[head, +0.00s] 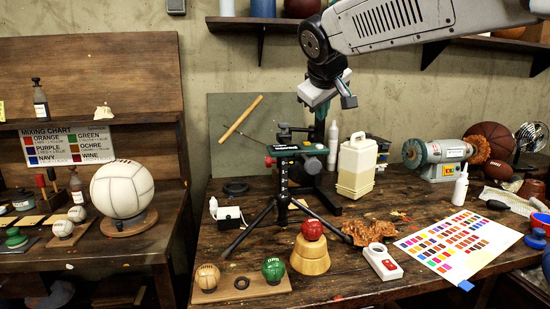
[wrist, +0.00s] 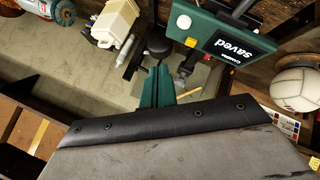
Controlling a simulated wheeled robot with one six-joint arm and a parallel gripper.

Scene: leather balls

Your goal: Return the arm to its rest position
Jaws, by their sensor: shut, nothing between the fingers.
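My arm reaches in from the upper right in the head view, bent down at the wrist. My gripper (head: 347,101) hangs in the air above the workbench, just above and to the right of the black tripod stand (head: 283,190). It is shut with nothing in it and touches nothing that I can see. In the wrist view a broad grey surface with a black screwed strip fills the bottom. Beyond it is a green device with a lit screen (wrist: 228,50) reading "saved", upside down.
The workbench holds a red ball (head: 312,230) on a wooden block (head: 310,256), a green ball (head: 273,268) and a tan ball (head: 207,277) on a board, a cream jug (head: 357,165), a colour chart (head: 458,242) and a grinder (head: 440,158). A wall shelf (head: 262,24) runs behind my arm.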

